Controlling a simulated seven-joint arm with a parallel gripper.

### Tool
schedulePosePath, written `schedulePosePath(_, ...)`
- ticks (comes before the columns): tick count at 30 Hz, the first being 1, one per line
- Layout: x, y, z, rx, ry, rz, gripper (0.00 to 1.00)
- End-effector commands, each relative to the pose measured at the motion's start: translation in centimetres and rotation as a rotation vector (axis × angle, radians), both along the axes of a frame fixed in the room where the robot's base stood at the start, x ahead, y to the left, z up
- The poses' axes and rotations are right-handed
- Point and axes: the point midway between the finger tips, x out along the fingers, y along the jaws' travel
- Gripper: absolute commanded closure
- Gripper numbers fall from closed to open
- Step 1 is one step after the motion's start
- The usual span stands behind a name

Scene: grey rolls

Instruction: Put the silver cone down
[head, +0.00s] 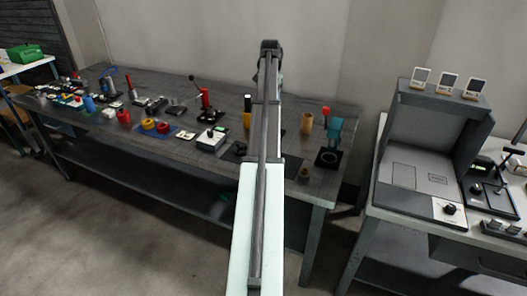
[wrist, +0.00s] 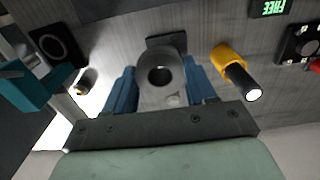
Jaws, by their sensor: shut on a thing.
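The silver cone (wrist: 158,90) shows in the wrist view as a grey, rounded metal piece with a dark round hole facing the camera. My gripper (wrist: 160,76) is shut on it, with a blue finger on each side. A dark square pad (wrist: 166,41) shows just beyond the cone over the grey table. I cannot tell whether the cone touches the pad or the table. In the head view my own arm hides the gripper and the cone.
A yellow and black cylinder (wrist: 231,63) stands close right of the gripper. A teal press (wrist: 28,88) and a small tan piece (wrist: 87,79) are to the left. The workbench (head: 225,91) holds many tools; a tan cylinder (head: 306,123) stands right of my arm.

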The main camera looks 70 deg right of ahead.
Motion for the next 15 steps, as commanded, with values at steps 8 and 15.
schedulePosePath(8,-1.6,8.4,-4.7,0.003,0.000,-0.001,1.00)
schedulePosePath(15,-2.1,11.2,-6.4,0.004,0.000,0.000,1.00)
